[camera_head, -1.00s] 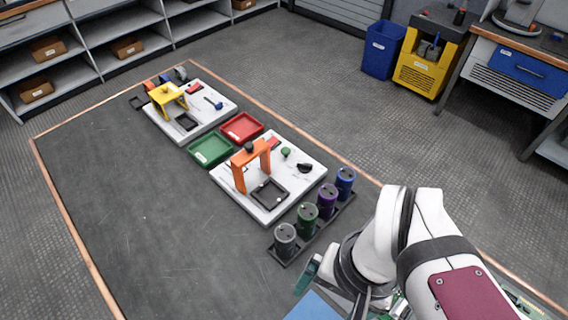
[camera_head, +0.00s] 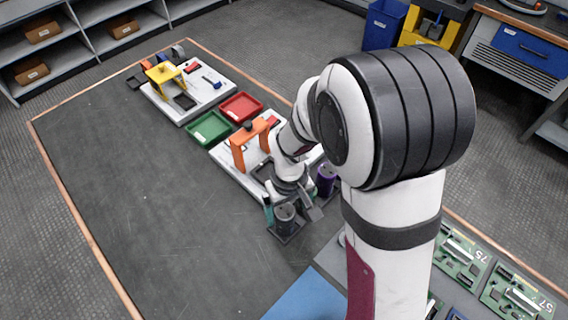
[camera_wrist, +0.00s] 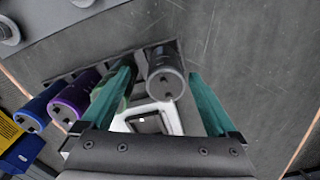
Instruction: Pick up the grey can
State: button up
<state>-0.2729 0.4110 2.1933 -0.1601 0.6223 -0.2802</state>
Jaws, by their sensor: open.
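The grey can (camera_head: 286,214) stands upright at the near end of the dark rack (camera_head: 293,238). In the wrist view the grey can (camera_wrist: 165,75) lies between the two teal fingers of my gripper (camera_wrist: 162,92). My gripper (camera_head: 290,212) is open, with a finger to either side of the can in the head view. I cannot tell whether either finger touches it. The green can (camera_wrist: 112,95) is partly hidden behind a finger in the wrist view.
The purple can (camera_head: 326,179) and the blue can (camera_wrist: 40,106) stand farther along the rack. The orange arch (camera_head: 250,143) is on the white board behind. Green and red trays (camera_head: 209,129) lie beyond. The table's left side is clear.

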jog(key=f, duration=0.5)
jog(key=shift+a+f, duration=0.1)
jog(key=shift+a, duration=0.3)
grip_shut()
